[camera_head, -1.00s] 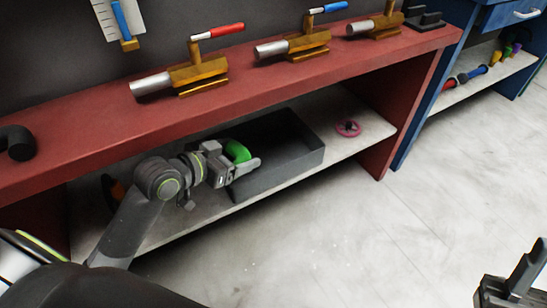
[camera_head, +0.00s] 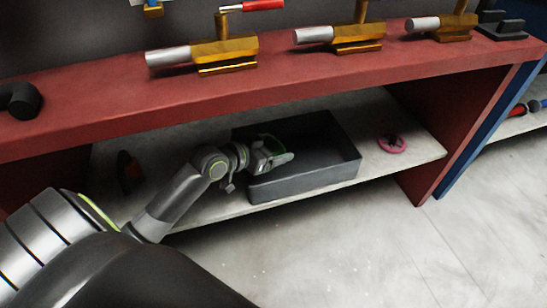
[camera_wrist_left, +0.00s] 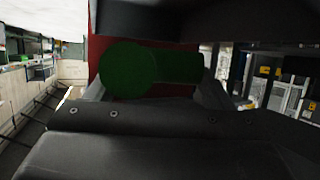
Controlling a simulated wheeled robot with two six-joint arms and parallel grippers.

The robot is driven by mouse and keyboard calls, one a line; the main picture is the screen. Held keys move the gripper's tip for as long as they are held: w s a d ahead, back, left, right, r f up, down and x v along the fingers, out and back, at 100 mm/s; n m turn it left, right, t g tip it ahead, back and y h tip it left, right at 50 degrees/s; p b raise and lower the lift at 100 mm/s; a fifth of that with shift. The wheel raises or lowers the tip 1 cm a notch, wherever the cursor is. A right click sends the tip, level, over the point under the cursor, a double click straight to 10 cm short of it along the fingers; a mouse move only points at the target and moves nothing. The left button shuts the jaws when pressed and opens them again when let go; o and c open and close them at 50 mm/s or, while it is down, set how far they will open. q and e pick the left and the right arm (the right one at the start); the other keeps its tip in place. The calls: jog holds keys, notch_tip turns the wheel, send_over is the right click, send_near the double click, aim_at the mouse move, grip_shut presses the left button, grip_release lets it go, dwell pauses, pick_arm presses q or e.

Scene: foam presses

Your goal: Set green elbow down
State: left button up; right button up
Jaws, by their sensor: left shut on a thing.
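My left gripper (camera_head: 280,157) reaches under the red bench to the lower shelf and is at the left part of a dark grey tray (camera_head: 305,187). It is shut on the green elbow. Only a small part of the green elbow (camera_head: 270,142) shows past the fingers in the head view. In the left wrist view the green elbow (camera_wrist_left: 150,68) lies dark between the two fingers. I cannot tell whether it touches the tray floor. My right gripper is not in view.
The red bench top (camera_head: 120,107) hangs above my left arm. A pink ring-shaped part (camera_head: 391,144) lies on the pale shelf (camera_head: 425,150) right of the tray. A dark and orange object (camera_head: 128,172) stands on the shelf at left. Several brass presses stand on the bench.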

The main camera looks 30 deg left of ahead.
pick_arm(q)
notch_tip(320, 180, down, 2)
jog(key=shift+f+b, duration=0.25)
jog(key=shift+b, duration=0.1)
jog(key=shift+r, duration=0.15)
jog(key=shift+f, duration=0.65)
jog(key=o, duration=1.1)
jog(key=shift+o, duration=0.2)
